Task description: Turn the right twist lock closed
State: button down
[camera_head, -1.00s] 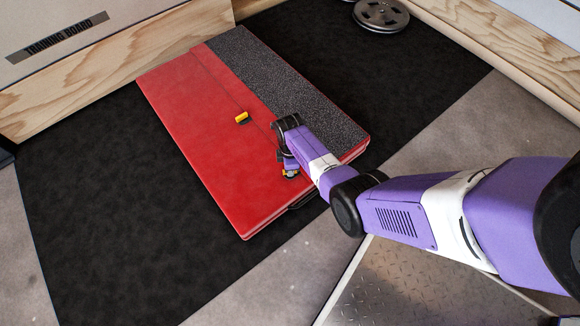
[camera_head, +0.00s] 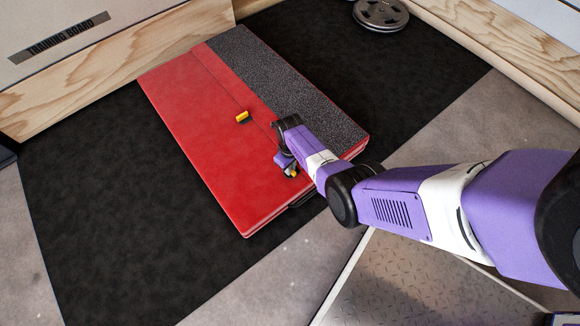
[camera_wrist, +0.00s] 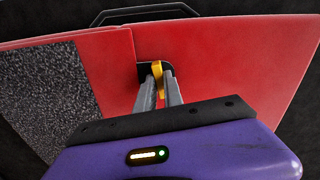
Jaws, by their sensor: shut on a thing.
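A red folded pad (camera_head: 205,150) lies on the black mat, with a speckled dark grey strip along one side. The right twist lock (camera_head: 292,173) is a small yellow tab near the pad's front edge, partly hidden by my gripper (camera_head: 287,167). In the wrist view, the yellow tab (camera_wrist: 158,72) stands over a black base plate on the red cover. My gripper (camera_wrist: 159,82) is shut on this tab, one grey finger on each side. The other twist lock (camera_head: 242,117), yellow and black, sits farther back on the pad, clear of my gripper.
A black carry handle (camera_wrist: 145,13) is on the pad's edge beyond the lock. Weight plates (camera_head: 381,14) lie at the back right. Wooden boards (camera_head: 120,60) border the mat at the back. A metal plate floor (camera_head: 420,285) is at the front right.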

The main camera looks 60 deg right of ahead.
jog(key=shift+m, duration=0.8)
jog(key=c, duration=1.5)
grip_release()
jog(key=shift+o, duration=0.2)
notch_tip(320, 180, up, 8)
jog(key=p, duration=0.5)
jog(key=shift+f, duration=0.1)
